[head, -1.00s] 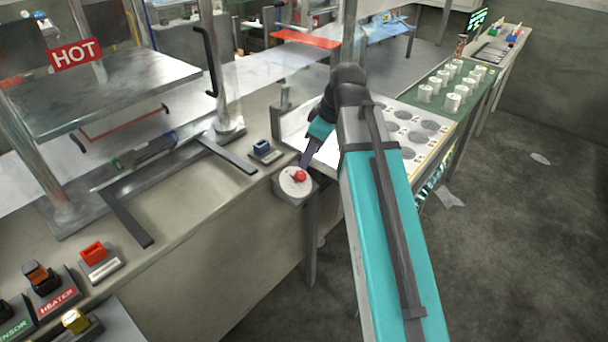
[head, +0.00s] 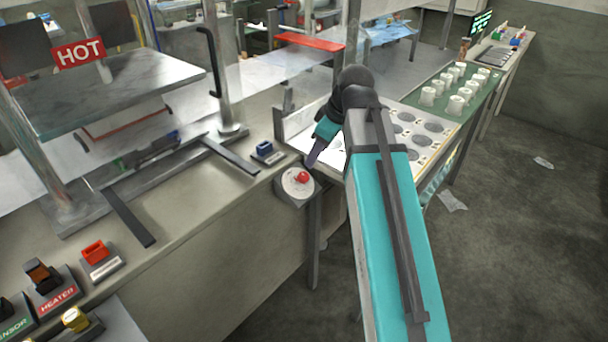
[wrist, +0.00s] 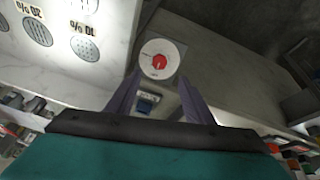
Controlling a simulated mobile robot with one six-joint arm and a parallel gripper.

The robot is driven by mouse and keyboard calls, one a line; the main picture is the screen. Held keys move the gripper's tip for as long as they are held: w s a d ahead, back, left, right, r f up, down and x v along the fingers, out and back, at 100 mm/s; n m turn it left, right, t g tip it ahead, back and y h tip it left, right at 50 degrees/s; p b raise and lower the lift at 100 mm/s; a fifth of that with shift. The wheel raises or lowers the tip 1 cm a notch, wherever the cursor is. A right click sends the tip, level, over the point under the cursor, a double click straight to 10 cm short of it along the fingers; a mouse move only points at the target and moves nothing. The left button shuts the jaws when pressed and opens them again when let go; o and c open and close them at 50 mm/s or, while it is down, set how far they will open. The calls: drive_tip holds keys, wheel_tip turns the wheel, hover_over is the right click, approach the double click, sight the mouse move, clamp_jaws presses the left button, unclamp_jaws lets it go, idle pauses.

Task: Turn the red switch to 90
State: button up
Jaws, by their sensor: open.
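The red switch (head: 302,177) is a small red knob on a round white dial (head: 291,188), on a grey mount at the front edge of the bench. In the wrist view the red knob (wrist: 159,62) sits at the centre of the dial, beyond the fingertips. My gripper (head: 312,163) is beside the knob, to its upper right in the head view. In the wrist view my gripper (wrist: 160,85) has its two fingers spread, with nothing held between them. The dial's markings are too small to read.
A blue switch (head: 264,149) stands on the bench behind the dial. A press with a HOT sign (head: 78,53) and metal posts stands at left. A panel with grey discs (head: 408,138) lies to the right. Floor at right is mostly clear.

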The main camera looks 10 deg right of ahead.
sight(304, 176)
drive_tip(key=shift+x, duration=6)
drive_tip(key=shift+d, duration=0.1)
